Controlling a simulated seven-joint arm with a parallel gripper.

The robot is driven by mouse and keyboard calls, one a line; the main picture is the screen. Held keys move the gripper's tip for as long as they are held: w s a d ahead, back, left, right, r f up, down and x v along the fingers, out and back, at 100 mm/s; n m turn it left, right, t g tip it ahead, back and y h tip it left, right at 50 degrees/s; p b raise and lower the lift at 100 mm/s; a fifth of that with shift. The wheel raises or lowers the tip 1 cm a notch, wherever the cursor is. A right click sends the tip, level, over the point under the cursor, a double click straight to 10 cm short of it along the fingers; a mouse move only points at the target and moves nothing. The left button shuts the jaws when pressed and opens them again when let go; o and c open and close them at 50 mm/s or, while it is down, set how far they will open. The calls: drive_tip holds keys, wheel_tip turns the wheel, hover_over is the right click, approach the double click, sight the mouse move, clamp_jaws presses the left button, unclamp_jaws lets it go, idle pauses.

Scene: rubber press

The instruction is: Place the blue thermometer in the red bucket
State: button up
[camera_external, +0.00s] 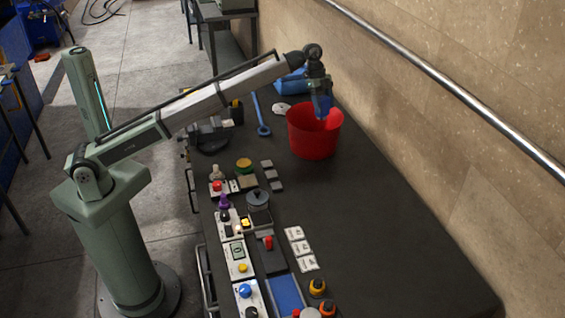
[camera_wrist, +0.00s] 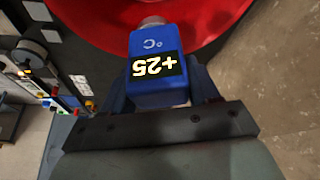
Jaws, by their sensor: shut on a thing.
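The blue thermometer (camera_wrist: 158,75) has a dark display reading +25 and appears upside down in the wrist view. My gripper (camera_wrist: 165,95) is shut on it, with the fingers on either side of its body. The red bucket (camera_wrist: 90,22) fills the top of the wrist view, beyond the thermometer. In the external view my gripper (camera_external: 321,100) points down over the open top of the red bucket (camera_external: 312,142), and the blue thermometer (camera_external: 323,106) shows at the bucket's rim level.
The bucket stands on a dark bench (camera_external: 370,220) beside a stone wall. A blue wrench-like tool (camera_external: 262,122) and a white disc (camera_external: 282,109) lie to its left. Control boxes with buttons (camera_external: 240,260) line the near left side. The right of the bench is clear.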

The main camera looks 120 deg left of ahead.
sight(321, 138)
wheel_tip(321, 138, down, 16)
drive_tip(key=shift+f, duration=0.2)
idle(0.6)
drive_tip(key=shift+f, duration=0.1)
drive_tip(key=o, duration=1.3)
drive_tip(key=v, duration=1.2)
drive_tip(key=shift+s, duration=0.1)
